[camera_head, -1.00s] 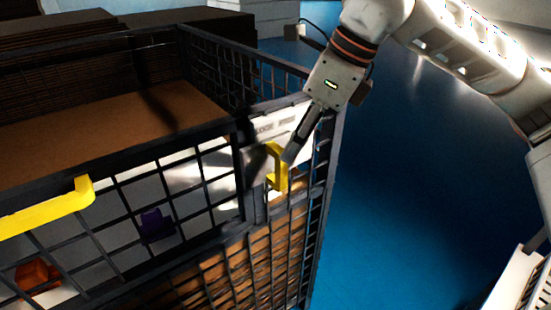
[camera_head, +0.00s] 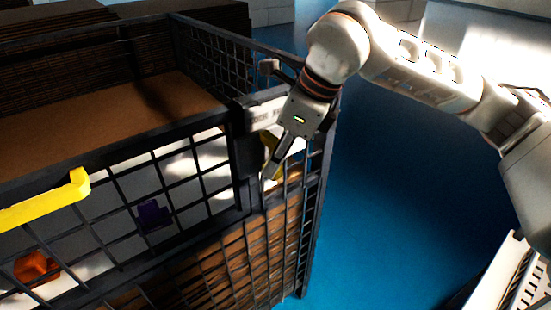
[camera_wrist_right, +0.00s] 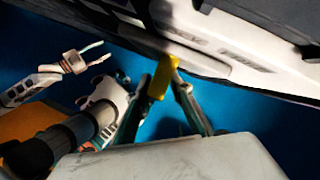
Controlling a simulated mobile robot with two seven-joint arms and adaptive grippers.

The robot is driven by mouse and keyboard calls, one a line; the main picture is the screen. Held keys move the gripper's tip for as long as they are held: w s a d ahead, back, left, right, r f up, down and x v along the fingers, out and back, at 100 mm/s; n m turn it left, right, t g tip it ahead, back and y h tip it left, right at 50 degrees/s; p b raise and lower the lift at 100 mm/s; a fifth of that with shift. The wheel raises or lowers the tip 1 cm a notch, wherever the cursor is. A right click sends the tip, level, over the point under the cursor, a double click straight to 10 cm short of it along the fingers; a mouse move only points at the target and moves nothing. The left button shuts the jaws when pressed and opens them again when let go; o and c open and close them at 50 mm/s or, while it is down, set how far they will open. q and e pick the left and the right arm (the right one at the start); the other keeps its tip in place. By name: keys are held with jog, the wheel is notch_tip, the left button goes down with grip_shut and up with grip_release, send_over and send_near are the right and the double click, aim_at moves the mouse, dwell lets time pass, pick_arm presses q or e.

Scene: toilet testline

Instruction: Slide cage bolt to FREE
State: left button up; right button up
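The yellow bolt handle (camera_head: 276,166) stands on the cage's near right corner, below a pale label plate (camera_head: 263,116) with lettering too blurred to read. My right gripper (camera_head: 268,176) comes down from the upper right, its fingers partly covering the handle. In the right wrist view the yellow handle (camera_wrist_right: 158,80) lies between the two fingertips of my right gripper (camera_wrist_right: 163,86). Whether both fingers press on it is unclear. What looks like my left gripper (camera_wrist_right: 100,54) shows small in the wrist view, its fingers spread and empty. It is outside the head view.
The dark mesh cage (camera_head: 240,205) fills the left and middle. A yellow bar (camera_head: 45,203) crosses its front left. A purple item (camera_head: 153,215) and an orange item (camera_head: 35,267) show behind the mesh. Blue floor (camera_head: 385,220) is clear to the right.

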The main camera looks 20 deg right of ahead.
grip_shut()
jog(key=d, duration=0.1)
jog(key=w+d, duration=0.1)
jog(key=d, duration=0.1)
jog(key=w+d, duration=0.1)
jog(key=d, duration=0.1)
jog(key=shift+d+r, duration=0.1)
jog(key=shift+d, duration=0.15)
jog(key=shift+w, duration=0.1)
jog(key=o, duration=0.5)
grip_release()
jog(key=shift+d, duration=0.15)
